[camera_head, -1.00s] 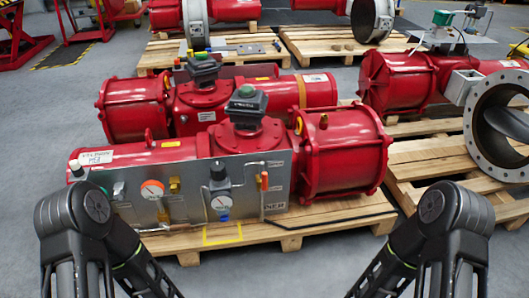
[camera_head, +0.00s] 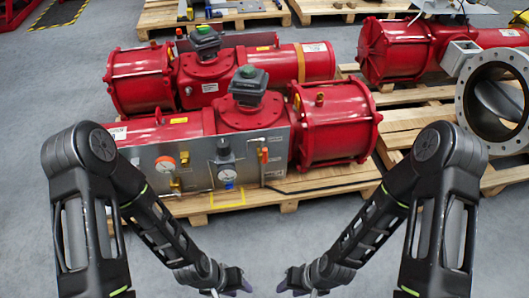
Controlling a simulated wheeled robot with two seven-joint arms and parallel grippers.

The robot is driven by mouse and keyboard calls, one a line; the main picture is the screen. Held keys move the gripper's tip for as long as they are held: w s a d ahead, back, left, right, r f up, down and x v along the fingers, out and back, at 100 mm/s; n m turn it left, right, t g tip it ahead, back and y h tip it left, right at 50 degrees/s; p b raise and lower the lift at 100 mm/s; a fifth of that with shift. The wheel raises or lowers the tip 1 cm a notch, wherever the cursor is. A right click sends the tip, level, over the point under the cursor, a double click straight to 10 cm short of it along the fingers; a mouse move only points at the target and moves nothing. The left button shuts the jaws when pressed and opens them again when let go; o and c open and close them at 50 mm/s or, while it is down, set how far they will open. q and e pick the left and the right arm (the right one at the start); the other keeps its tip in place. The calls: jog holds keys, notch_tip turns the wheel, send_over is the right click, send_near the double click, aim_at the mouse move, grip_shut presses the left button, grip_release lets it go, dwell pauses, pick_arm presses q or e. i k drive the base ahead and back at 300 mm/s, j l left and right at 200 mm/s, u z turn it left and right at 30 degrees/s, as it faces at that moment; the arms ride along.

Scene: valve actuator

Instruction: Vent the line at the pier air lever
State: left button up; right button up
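The grey control panel (camera_head: 205,185) is on the front of the nearest red valve actuator (camera_head: 335,125). A small upright orange lever (camera_head: 263,155) is at the panel's right end, beside small labels too small to read. I cannot tell from the print whether it is the pier air lever. My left gripper (camera_head: 240,283) and my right gripper (camera_head: 286,285) are low at the bottom edge, in front of the pallet and well apart from the panel. Their fingers are small and partly cut off, so their opening is unclear. Neither touches the lever.
The panel also carries a round gauge (camera_head: 165,164), a dark-topped regulator (camera_head: 224,155) and brass fittings. The actuator rests on a wooden pallet (camera_head: 330,183) with a yellow square marking at its front. A flanged valve (camera_head: 493,100) stands at the right. Grey floor is clear in front.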

aim_at(265, 158)
jog(key=i+l+u, duration=0.1)
jog(key=u, duration=0.35)
jog(key=l+u, duration=0.25)
jog(key=u, duration=0.2)
jog(key=i+l+u, duration=0.1)
jog(key=l+u, duration=0.2)
jog(key=l, duration=0.9)
jog(key=l+u, duration=0.35)
jog(key=l, duration=1.3)
jog(key=i, duration=0.5)
